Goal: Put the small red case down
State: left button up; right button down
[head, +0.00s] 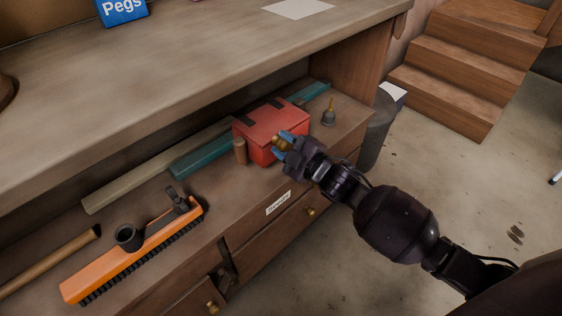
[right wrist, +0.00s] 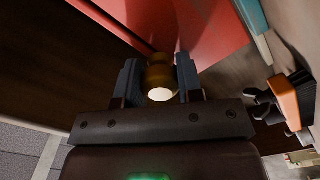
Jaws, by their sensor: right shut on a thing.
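The small red case (head: 272,125) is at the right part of the lower shelf, under the workbench top. It looks upright and appears to rest on the shelf, though its underside is hard to make out. My right gripper (head: 284,142) is shut on a brass knob at the case's front. In the right wrist view the knob (right wrist: 160,78) sits between the two fingers, with the red case (right wrist: 185,25) right behind it. The gripper hides part of the case's front. My left gripper is not in view.
A wooden cylinder (head: 240,151) stands close to the case's left. A small bell-like object (head: 328,117) stands to its right. Teal bars lie behind it (head: 200,157). An orange brush (head: 130,262) lies at left. Labelled drawers (head: 270,245) are below; a dark bin (head: 376,130) stands right.

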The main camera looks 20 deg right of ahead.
jog(key=shift+f, duration=0.55)
notch_tip(320, 180, down, 5)
jog(key=shift+b, duration=1.1)
jog(key=shift+r, duration=0.1)
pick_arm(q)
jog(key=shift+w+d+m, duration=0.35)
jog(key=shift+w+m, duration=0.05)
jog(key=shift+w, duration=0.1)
pick_arm(e)
jog(key=c, duration=0.8)
grip_release()
jog(key=shift+o, duration=0.2)
pick_arm(q)
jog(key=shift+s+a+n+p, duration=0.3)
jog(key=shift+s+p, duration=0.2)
jog(key=shift+p, duration=0.6)
pick_arm(e)
jog(key=v, duration=1.2)
